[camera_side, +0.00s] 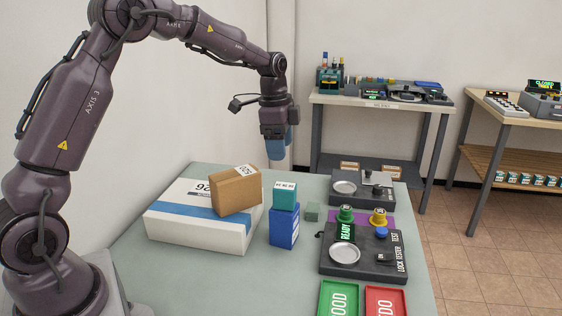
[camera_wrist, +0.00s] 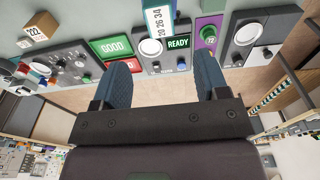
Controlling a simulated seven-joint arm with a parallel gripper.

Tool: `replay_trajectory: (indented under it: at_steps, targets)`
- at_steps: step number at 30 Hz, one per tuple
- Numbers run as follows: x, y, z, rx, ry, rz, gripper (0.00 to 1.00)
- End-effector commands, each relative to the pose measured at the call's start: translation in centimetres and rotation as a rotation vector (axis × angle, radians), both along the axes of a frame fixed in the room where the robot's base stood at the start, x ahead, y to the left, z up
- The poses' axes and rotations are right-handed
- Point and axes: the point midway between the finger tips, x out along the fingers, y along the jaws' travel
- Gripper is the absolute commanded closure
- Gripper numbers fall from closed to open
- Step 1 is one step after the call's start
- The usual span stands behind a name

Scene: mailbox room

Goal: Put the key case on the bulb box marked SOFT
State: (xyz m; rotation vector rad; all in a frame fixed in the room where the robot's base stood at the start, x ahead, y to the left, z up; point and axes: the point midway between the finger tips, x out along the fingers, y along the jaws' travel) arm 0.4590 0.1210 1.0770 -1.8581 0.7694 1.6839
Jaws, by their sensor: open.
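My gripper (camera_side: 276,150) hangs high above the back of the table, with blue fingers pointing down. In the wrist view its fingers (camera_wrist: 163,68) are spread apart with nothing between them. I cannot tell for sure which thing is the key case or which box is marked SOFT. A small teal box (camera_side: 285,191) with a white label stands on top of a blue box (camera_side: 284,231) near the table's middle. A brown carton (camera_side: 236,193) rests on a white box with a blue band (camera_side: 178,222). No word SOFT is readable.
A dark lock tester (camera_side: 330,265) with a READY display and round plate is at the right, with a similar dark device (camera_side: 345,200) behind. A green GOOD tray (camera_side: 339,300) and a red tray (camera_side: 387,302) lie at the front. The table's front left is clear.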

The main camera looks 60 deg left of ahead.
Motion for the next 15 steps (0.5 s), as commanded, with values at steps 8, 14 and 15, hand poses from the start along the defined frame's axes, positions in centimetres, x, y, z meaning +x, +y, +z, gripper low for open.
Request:
replay_trajectory:
  at_steps: [8,14,15]
  targets:
    - [-0.8,-0.7,2.0,0.008,-0.013,0.024,0.32]
    - [-5.6,-4.6,7.6,0.034,-0.093,0.180,0.32]
    - [-7.1,-5.5,8.7,0.035,-0.115,0.224,0.32]
